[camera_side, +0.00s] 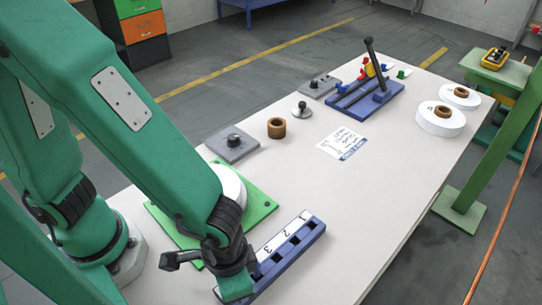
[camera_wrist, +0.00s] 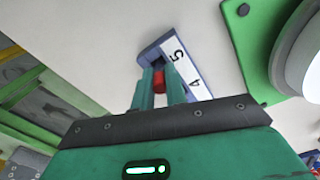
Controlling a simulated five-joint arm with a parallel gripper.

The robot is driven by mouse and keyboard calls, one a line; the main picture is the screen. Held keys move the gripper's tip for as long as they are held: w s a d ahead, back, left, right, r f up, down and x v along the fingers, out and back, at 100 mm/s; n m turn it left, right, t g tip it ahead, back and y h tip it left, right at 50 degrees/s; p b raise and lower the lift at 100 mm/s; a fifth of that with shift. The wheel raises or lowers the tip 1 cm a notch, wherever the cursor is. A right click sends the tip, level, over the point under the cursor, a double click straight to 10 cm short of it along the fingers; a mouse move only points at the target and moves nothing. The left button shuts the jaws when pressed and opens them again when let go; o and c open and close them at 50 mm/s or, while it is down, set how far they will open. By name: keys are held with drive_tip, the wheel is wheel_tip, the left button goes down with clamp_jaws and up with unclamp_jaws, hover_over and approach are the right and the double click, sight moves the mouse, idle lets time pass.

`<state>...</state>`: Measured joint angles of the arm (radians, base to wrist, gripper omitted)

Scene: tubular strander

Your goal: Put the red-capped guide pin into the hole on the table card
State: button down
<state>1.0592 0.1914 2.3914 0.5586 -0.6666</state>
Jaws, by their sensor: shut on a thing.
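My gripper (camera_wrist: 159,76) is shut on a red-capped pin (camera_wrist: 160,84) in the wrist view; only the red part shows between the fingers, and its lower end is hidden. In the side view my gripper (camera_side: 237,287) is low at the near end of the blue numbered block (camera_side: 300,240), which has a row of dark square holes beside a white number strip. The wrist view shows the block's (camera_wrist: 190,71) end with 5 and 4, just beyond the fingertips. Whether the pin touches it, I cannot tell. The white table card (camera_side: 343,142) has handwriting too small to read.
A green plate (camera_side: 262,207) with a white round part lies left of the block. Grey plates (camera_side: 231,143), a brown ring (camera_side: 277,128) and a blue lever fixture (camera_side: 365,98) stand further back. White discs (camera_side: 441,120) are at right. Table right of the block is clear.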

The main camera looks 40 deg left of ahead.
drive_tip(key=shift+f, duration=0.15)
drive_tip(key=c, duration=1.4)
unclamp_jaws()
drive_tip(key=shift+c, duration=0.2)
drive_tip(key=shift+r, duration=0.2)
wheel_tip(320, 180, up, 12)
drive_tip(key=shift+w+a, duration=0.1)
